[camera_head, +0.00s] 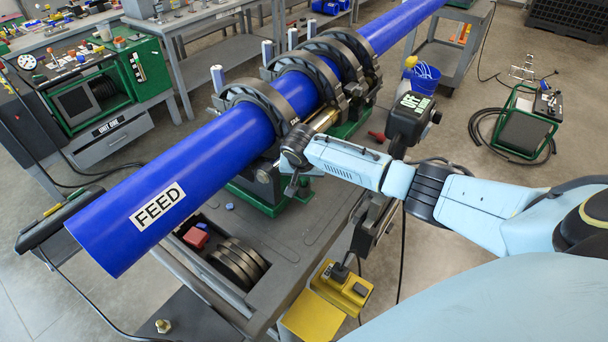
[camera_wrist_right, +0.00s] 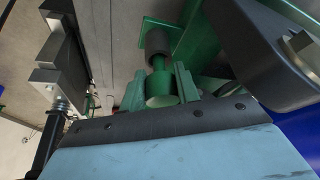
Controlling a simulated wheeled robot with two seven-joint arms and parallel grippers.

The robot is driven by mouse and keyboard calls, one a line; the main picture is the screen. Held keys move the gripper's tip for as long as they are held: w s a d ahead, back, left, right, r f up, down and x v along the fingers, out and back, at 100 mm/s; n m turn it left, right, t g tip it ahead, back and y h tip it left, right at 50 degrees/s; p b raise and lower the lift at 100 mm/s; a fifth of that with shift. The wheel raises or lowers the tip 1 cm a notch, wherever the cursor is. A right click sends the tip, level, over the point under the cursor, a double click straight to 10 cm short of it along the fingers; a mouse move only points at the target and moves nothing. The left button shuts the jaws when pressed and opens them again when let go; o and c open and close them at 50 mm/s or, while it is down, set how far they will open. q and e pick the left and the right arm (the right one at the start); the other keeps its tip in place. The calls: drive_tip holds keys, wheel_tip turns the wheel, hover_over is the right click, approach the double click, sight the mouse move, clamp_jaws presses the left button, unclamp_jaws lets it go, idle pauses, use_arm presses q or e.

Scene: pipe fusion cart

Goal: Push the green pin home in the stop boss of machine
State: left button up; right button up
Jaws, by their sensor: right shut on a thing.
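The green pin (camera_wrist_right: 160,88) shows in the right wrist view, with its thick round head between the fingers of my right gripper (camera_wrist_right: 159,93). A thinner length of green shaft runs from the head to a dark cylindrical boss (camera_wrist_right: 157,43) on a green plate. Part of the shaft shows between head and boss; how deep its tip sits is hidden. In the head view my right gripper (camera_head: 292,160) is at the near side of the machine (camera_head: 262,195), below the blue pipe. The pin cannot be made out there. My left gripper is not in view.
A blue pipe (camera_head: 215,160) marked FEED runs through the machine's dark clamp rings (camera_head: 325,65). The grey cart top (camera_head: 310,235) holds dark rings (camera_head: 238,262). A yellow unit (camera_head: 342,285) is at its front. In the wrist view, dark metal parts stand close on both sides.

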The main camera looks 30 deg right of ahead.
drive_tip(key=shift+f, duration=0.15)
drive_tip(key=o, duration=1.2)
drive_tip(key=v, duration=1.3)
drive_tip(key=shift+r+p, duration=0.2)
drive_tip(key=shift+p, duration=0.1)
drive_tip(key=shift+s+f, duration=0.1)
